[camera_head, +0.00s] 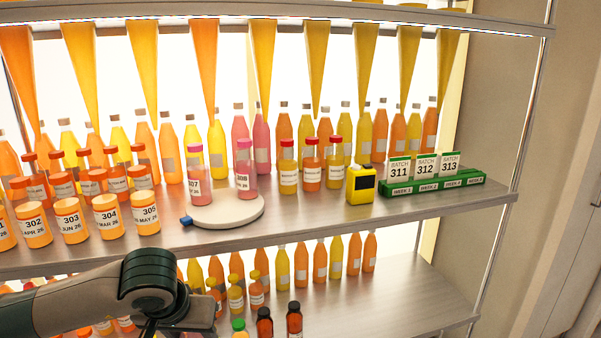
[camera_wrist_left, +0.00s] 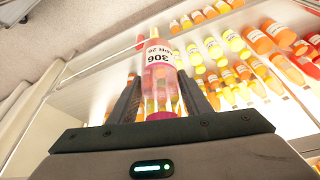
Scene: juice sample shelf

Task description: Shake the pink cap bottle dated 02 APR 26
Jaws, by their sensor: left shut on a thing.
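My left gripper (camera_wrist_left: 161,80) is shut on a pink bottle (camera_wrist_left: 158,62) in the left wrist view. Its white label reads 306 and APR 26; the day is not readable. The bottle's pink cap (camera_wrist_left: 161,115) points toward my palm, and the fingers are on either side of the bottle. In the head view my left arm comes in at the lower left, and the held bottle does not show. Two other pink-capped bottles, 307 (camera_head: 194,183) and 308 (camera_head: 244,180), stand on a white round turntable (camera_head: 222,212) on the shelf. My right gripper is not in view.
Orange-capped bottles 302 (camera_head: 37,228) to 305 stand left of the turntable. Red-capped bottles, a yellow device (camera_head: 360,185) and a green batch holder (camera_head: 455,184) stand to its right. The lower shelf (camera_head: 400,297) has free room at its right.

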